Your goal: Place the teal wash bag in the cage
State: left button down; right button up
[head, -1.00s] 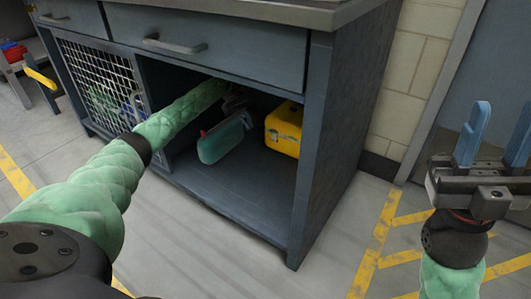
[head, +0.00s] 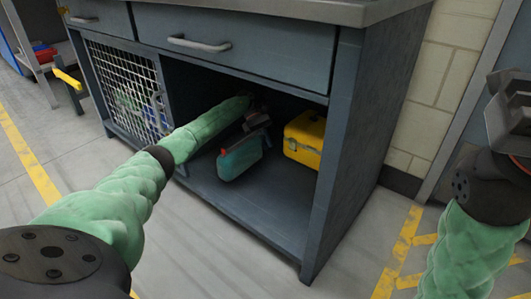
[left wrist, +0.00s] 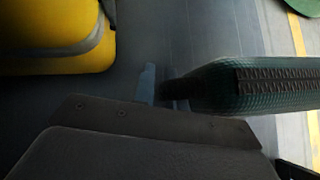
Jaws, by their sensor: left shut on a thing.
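The teal wash bag (head: 240,158) is in the open bay of the grey-blue cabinet, tilted, near the bay floor. In the left wrist view the bag (left wrist: 265,85) lies at the right, with a dark zip strip along it. My left gripper (head: 259,122) reaches into the bay and is shut on the bag at its upper end; its fingers are partly hidden in shadow. The cage (head: 125,90) is the wire-mesh-fronted compartment left of the bay, with some items dimly visible behind the mesh. My right gripper (head: 510,112) is at the right edge, its fingers cut off.
A yellow case (head: 305,140) stands right of the bag in the bay and fills the upper left of the left wrist view (left wrist: 60,38). A drawer (head: 230,45) is above the bay. The bay's front floor and the ground before the cabinet are clear.

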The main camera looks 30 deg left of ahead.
pick_arm(q)
jog(key=shift+f+b, duration=1.25)
jog(key=shift+f, duration=1)
jog(key=shift+r, duration=0.1)
jog(key=c, duration=1.4)
grip_release()
jog(key=shift+c, duration=0.2)
